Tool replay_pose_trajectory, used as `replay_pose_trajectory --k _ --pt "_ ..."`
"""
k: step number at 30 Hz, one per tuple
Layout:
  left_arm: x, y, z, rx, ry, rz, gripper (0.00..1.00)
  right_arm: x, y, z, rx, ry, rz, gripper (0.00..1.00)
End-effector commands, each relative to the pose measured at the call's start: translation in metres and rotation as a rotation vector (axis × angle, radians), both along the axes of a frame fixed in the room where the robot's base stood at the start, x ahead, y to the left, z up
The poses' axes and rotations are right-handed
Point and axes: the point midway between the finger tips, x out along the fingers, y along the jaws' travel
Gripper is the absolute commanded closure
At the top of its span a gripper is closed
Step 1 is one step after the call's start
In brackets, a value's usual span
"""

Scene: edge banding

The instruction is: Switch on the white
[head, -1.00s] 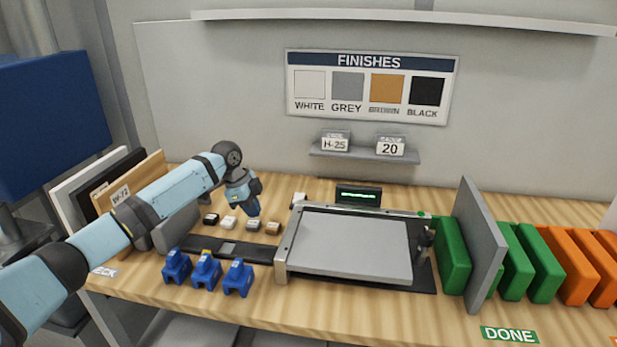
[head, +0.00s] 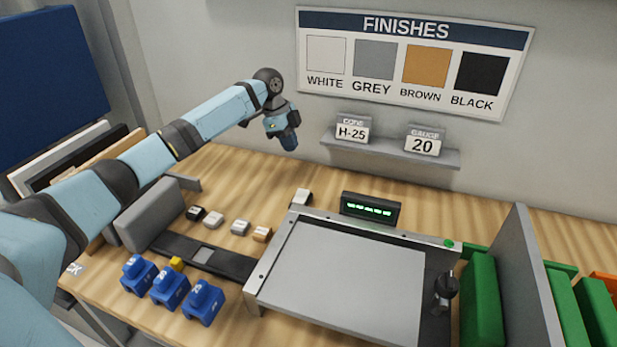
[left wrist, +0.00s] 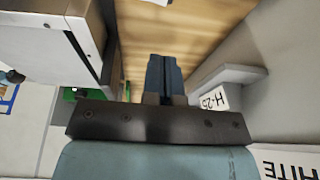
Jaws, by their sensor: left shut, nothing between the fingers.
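A row of small blocks lies on the table in the head view: a black one (head: 195,212), a white one (head: 213,218), a grey one (head: 239,227) and a brown one (head: 262,234). Another white block (head: 301,197) sits at the back left corner of the grey-topped machine (head: 345,285). I cannot tell which of these is a switch. My left gripper (head: 289,143) is shut and empty, above the table behind the row, near the wall. Its dark fingers show in the left wrist view (left wrist: 164,76). My right gripper is not in view.
Several blue holders (head: 170,286) stand at the front left. A small display (head: 370,209) glows green behind the machine. A wall shelf (head: 390,148) holds cards H-25 and 20, right of my left gripper. A grey panel (head: 527,285) and green blocks (head: 482,300) stand at right.

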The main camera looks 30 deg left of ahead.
Motion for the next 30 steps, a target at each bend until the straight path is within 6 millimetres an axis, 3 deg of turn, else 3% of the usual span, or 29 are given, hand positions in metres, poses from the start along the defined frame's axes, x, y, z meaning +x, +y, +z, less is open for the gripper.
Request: replay_pose_trajectory --k 8,13,30 --pt "0.000 0.000 0.000 0.000 0.000 0.000 1.00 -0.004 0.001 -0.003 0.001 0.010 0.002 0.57" --pt "0.001 -0.003 -0.010 0.000 0.002 0.000 1.00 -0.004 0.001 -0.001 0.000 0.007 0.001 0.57" --pt "0.013 -0.026 -0.115 0.000 0.003 0.001 1.00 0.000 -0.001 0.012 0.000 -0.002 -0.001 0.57"
